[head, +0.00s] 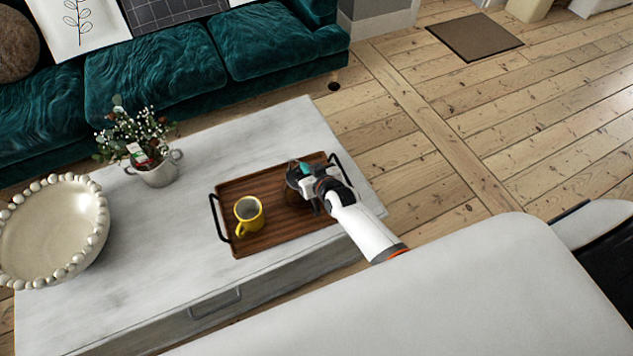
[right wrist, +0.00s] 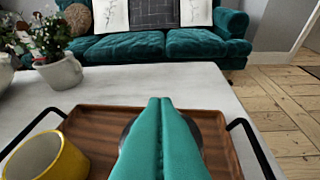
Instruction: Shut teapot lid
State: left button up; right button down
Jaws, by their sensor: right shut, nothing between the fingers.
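A dark teapot (head: 292,196) stands on the right part of a brown wooden tray (head: 262,238), mostly hidden behind my right gripper. My right gripper (head: 303,168) is over the teapot, with its teal fingers together and nothing between them. In the right wrist view the shut fingers (right wrist: 160,125) point away over the tray and cover most of a dark round shape on it. I cannot make out the lid, its angle, or whether the fingers touch it. My left gripper is not in view.
A yellow mug (head: 249,215) stands left on the tray, between black handles. The white table (head: 140,250) also holds a potted plant (head: 158,172) and a beaded bowl (head: 60,235). A teal sofa (head: 160,75) stands behind. The tabletop between plant and tray is clear.

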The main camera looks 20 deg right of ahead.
jog(key=shift+w+a+r+g+p, duration=0.1)
jog(key=shift+w+r+g+p, duration=0.2)
jog(key=shift+w+g+p, duration=0.15)
jog(key=shift+w+f+g+p, duration=0.3)
jog(key=shift+f+g+p, duration=0.1)
jog(key=shift+g+p, duration=0.2)
jog(key=shift+w+f+g, duration=0.2)
jog(key=shift+f+g, duration=0.15)
jog(key=shift+f, duration=0.05)
pick_arm(q)
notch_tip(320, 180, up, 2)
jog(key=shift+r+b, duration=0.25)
jog(key=shift+b, duration=0.15)
pick_arm(e)
jog(key=shift+w+f, duration=0.15)
jog(key=shift+w, duration=0.05)
